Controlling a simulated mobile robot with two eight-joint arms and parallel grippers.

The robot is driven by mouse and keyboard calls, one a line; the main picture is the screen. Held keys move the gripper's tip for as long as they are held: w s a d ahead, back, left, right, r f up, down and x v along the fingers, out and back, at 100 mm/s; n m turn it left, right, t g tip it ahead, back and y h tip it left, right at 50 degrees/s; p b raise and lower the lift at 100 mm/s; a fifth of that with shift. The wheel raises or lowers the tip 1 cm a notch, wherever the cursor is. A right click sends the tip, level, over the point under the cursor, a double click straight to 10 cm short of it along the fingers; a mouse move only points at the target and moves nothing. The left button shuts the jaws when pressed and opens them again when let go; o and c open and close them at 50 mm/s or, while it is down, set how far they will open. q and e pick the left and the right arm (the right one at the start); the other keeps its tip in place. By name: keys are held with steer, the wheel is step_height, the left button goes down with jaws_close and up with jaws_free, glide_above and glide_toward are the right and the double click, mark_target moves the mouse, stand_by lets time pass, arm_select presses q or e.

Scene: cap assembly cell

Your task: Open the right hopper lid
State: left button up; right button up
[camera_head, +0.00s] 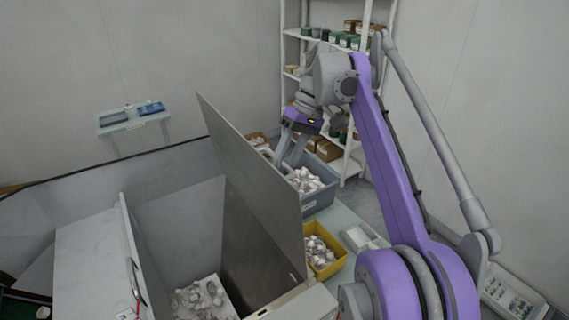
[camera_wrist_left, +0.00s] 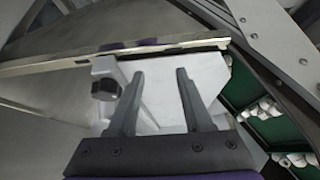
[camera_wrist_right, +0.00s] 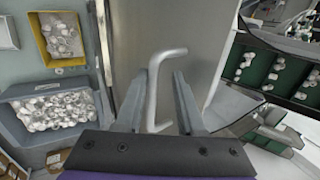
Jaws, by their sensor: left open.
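The right hopper lid (camera_head: 255,190) is a flat grey metal panel standing steeply raised, tilted at the right side of the open hopper. Below it, the hopper interior (camera_head: 180,230) shows white caps (camera_head: 205,298) at the bottom. My right gripper (camera_head: 290,150) is at the lid's far side. In the right wrist view, the lid's metal handle (camera_wrist_right: 154,92) lies between the spread fingers of this gripper (camera_wrist_right: 160,77), with a gap visible. My left gripper (camera_wrist_left: 160,73) is open and empty, facing a white block and a metal edge; it is not visible in the head view.
A grey bin of caps (camera_head: 316,200) and a yellow bin (camera_head: 333,268) stand on a table right of the lid. A shelf rack (camera_head: 292,50) stands behind. A white panel with a handle (camera_head: 90,262) lies left of the opening. A small table (camera_head: 135,122) is at the back left.

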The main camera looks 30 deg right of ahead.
steer(key=v, duration=0.7)
steer(key=shift+r, duration=0.2)
steer(key=shift+d, duration=0.1)
